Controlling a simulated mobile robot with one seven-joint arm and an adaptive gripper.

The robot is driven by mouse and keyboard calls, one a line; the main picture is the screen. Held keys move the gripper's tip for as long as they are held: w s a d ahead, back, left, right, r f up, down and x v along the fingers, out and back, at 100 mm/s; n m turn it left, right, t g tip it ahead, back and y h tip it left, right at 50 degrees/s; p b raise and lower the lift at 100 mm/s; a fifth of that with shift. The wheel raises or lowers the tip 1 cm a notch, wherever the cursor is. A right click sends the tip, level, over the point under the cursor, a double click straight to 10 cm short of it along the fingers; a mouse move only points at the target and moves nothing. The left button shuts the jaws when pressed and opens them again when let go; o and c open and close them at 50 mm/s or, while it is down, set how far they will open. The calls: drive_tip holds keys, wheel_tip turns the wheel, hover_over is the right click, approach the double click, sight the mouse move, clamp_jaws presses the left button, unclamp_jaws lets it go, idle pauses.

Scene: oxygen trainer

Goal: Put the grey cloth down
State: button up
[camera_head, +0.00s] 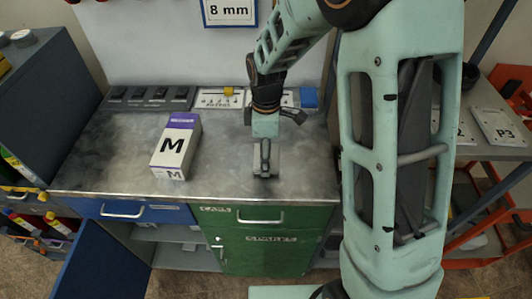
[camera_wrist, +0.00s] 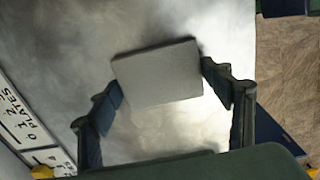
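The grey cloth (camera_wrist: 158,75) is a flat, folded, pale grey rectangle. It lies between the two fingers of my gripper (camera_wrist: 162,84), which meet its left and right edges in the wrist view. In the head view, my gripper (camera_head: 265,156) points down over the right half of the grey metal worktop (camera_head: 100,168), with the cloth (camera_head: 266,170) partly hidden at its fingers. The cloth is at or very close to the worktop; I cannot tell whether it touches.
A white and purple box marked M (camera_head: 175,148) lies left of my gripper. A row of dark bins (camera_head: 150,98) and a labelled panel (camera_head: 218,99) line the back, with a small blue block (camera_head: 309,97) at the right. Worktop left of the box is clear.

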drive_tip(key=o, duration=0.4)
drive_tip(key=shift+c, duration=0.2)
wheel_tip(320, 180, up, 12)
drive_tip(key=shift+r, duration=0.2)
idle(0.4)
